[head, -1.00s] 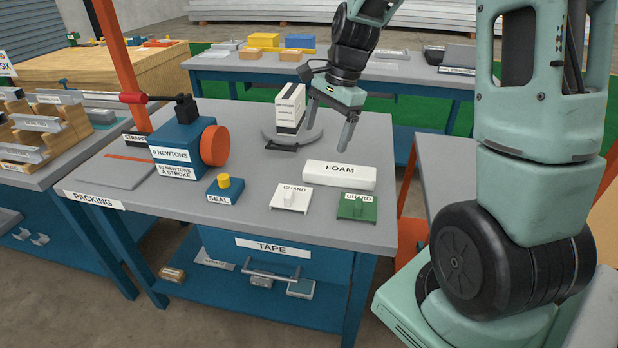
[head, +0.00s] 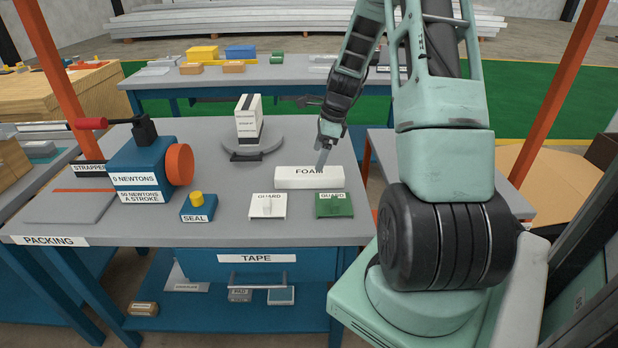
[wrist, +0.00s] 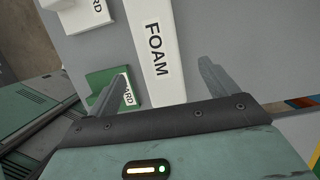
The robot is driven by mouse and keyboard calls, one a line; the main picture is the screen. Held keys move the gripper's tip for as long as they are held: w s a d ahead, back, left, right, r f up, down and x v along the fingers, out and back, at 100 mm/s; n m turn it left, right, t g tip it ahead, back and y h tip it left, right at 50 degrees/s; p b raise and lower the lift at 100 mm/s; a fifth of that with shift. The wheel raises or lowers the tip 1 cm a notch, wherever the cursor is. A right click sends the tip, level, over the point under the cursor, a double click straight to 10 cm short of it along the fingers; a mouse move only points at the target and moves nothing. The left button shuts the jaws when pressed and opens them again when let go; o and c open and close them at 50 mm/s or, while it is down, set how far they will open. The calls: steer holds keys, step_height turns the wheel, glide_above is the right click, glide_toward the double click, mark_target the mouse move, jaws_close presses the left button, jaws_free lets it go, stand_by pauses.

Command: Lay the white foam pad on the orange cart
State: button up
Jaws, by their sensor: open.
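The white foam pad (head: 309,178), a long block labelled FOAM, lies flat near the right side of the packing table. My gripper (head: 323,165) is just above or behind its far edge, pointing down. In the wrist view the gripper (wrist: 160,76) is open and empty, with its fingers apart on either side of the foam pad (wrist: 150,30); I cannot tell whether they touch it. A grey-topped stand with an orange leg, apparently the orange cart (head: 384,150), is right of the table, mostly hidden behind my arm.
A white guard (head: 267,206) and a green guard (head: 334,206) lie in front of the pad. The yellow-buttoned seal block (head: 198,208) and the blue strapper (head: 142,170) are left.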

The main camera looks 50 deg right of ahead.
mark_target(311, 171)
steer(key=x, duration=0.7)
steer(key=shift+w+a+f+p, duration=0.1)
steer(key=shift+w+a+p, duration=0.1)
steer(key=shift+a+p, duration=0.15)
steer(key=shift+d, duration=0.1)
steer(key=c, duration=1.2)
steer(key=shift+o, duration=0.2)
